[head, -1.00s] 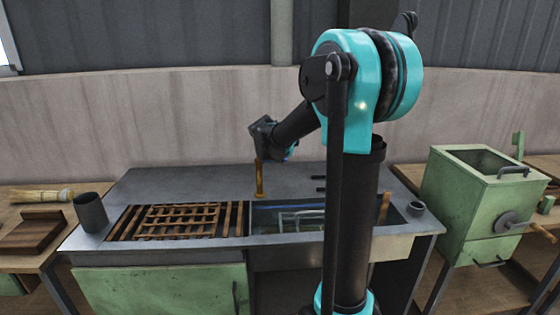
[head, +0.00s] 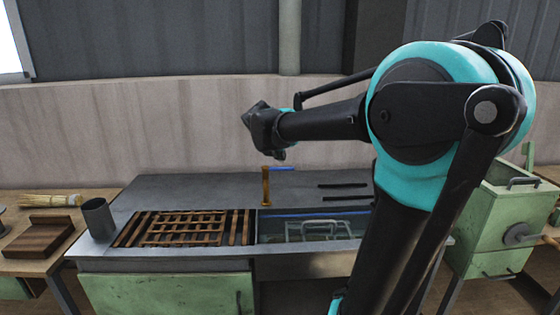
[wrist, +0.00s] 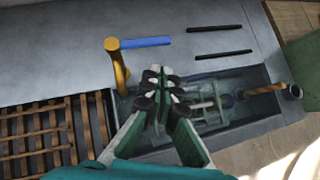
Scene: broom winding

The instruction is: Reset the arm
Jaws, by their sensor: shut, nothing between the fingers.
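My arm (head: 425,110) reaches left across the head view, its wrist raised above the metal workbench (head: 190,188). In the wrist view my gripper (wrist: 161,80) is shut and empty. It hangs above the sunken basin (wrist: 225,108) in the bench, with nothing touching its fingertips that I can see. A brass tap with a blue handle (wrist: 120,62) stands just left of the fingers in the wrist view; in the head view the tap (head: 266,185) stands at the back of the basin, below my wrist.
A slatted wooden rack (head: 185,228) lies left of the basin, beside a dark cup (head: 98,218). A broom head (head: 50,200) and a wooden block (head: 38,236) lie on the left table. A green machine (head: 510,215) stands at right. Two black bars (wrist: 218,42) lie on the bench.

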